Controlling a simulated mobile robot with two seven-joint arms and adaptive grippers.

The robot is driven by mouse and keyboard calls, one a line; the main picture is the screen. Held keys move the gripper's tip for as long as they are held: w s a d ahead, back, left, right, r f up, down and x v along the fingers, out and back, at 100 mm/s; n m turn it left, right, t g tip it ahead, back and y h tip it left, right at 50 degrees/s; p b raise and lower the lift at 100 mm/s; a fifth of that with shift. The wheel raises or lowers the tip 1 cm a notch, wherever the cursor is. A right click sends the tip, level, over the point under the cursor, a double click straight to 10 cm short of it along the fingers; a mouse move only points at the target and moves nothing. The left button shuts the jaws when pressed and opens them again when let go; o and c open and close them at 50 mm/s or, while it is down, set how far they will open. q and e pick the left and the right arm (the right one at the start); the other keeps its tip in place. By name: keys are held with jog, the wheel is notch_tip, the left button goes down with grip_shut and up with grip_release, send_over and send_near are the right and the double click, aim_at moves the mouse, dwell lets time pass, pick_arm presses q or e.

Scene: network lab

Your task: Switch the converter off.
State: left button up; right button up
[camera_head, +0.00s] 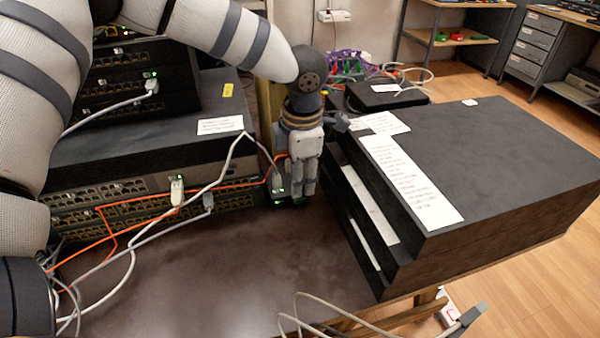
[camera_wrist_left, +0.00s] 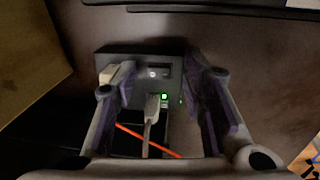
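The converter (camera_wrist_left: 140,58) is a small dark box in the left wrist view. A lit green port with a grey cable plug (camera_wrist_left: 152,105), a pale plug on its left and a small white mark show on its front. In the head view the converter (camera_head: 285,202) is mostly hidden behind my left gripper (camera_head: 305,190), beside the switch stack. In the wrist view the left gripper (camera_wrist_left: 160,75) has its fingers apart, one on either side of the converter's front. Whether they touch it cannot be told.
Stacked switches (camera_head: 130,205) with orange and grey cables stand on the left. A large black equipment stack (camera_head: 500,150) with white labels stands close on the right. A loose grey cable (camera_head: 350,318) hangs at the front edge.

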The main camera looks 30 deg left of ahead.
pick_arm(q)
grip_shut()
jog(key=shift+w+a+f+g+h+b, duration=0.15)
jog(key=shift+a+g+h+b, duration=0.1)
jog(key=shift+g+h, duration=0.2)
jog(key=shift+w+a+f+g+h+b, duration=0.1)
jog(key=shift+w+g+h+b, duration=0.1)
jog(key=shift+g+h, duration=0.2)
jog(key=shift+s+r+h, duration=0.1)
jog(key=shift+r+h, duration=0.15)
jog(key=shift+r, duration=0.05)
grip_release()
pick_arm(e)
jog(key=shift+s+f+g, duration=0.3)
jog(key=shift+s+f, duration=0.3)
